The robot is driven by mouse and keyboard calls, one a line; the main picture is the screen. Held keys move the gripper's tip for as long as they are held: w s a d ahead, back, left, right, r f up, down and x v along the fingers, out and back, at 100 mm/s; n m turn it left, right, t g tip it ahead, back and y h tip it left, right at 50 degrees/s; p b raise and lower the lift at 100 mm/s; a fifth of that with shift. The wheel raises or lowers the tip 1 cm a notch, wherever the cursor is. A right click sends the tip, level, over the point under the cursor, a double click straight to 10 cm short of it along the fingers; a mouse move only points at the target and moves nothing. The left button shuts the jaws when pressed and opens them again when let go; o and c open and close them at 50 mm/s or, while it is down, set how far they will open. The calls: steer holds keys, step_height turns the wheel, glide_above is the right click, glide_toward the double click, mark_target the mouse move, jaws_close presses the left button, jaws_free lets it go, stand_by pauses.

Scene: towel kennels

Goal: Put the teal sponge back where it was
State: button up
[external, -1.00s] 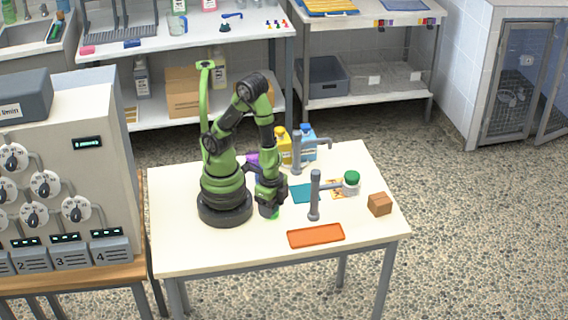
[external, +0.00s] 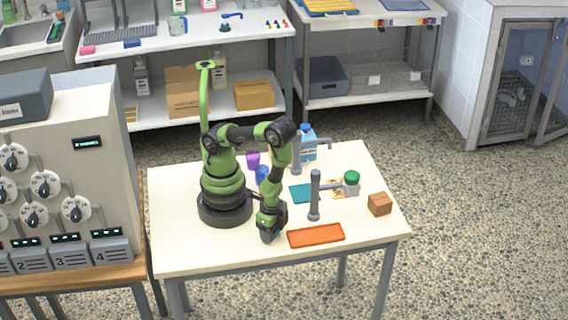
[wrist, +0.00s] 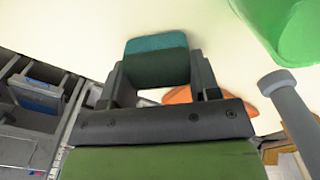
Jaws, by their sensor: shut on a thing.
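My gripper (external: 270,236) is low over the front of the table, left of the orange tray (external: 316,235). In the wrist view my gripper (wrist: 158,80) is shut on the teal sponge (wrist: 157,62), a dark teal block between its two fingers. The sponge is hidden behind the gripper in the external view. A flat teal patch (external: 301,193) lies on the table behind the tray. I cannot tell whether the sponge touches the table.
Two grey posts with side arms (external: 315,195) stand mid-table. A green-lidded jar (external: 351,183), brown block (external: 380,205), purple cup (external: 252,160), blue cup (external: 262,174) and blue bottle (external: 308,145) are around. A green object (wrist: 290,30) is close in the wrist view.

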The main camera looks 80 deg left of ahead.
steer(key=o, duration=0.9)
steer(key=shift+f, duration=0.1)
step_height(320, 180, up, 12)
steer(key=w+a+r+n+t+h, duration=0.1)
steer(key=w+a+r+t, duration=0.15)
steer(key=a+r, duration=0.2)
steer(key=w+a+r+n+t, duration=0.1)
steer(key=w+a+r, duration=0.2)
steer(key=r, duration=0.3)
steer(key=s+a+r+n+t+y, duration=0.3)
steer(key=a+r, duration=0.5)
steer(key=a, duration=0.2)
steer(key=shift+s+a+r+t, duration=0.15)
steer(key=shift+s+a+t, duration=0.1)
steer(key=shift+t, duration=0.1)
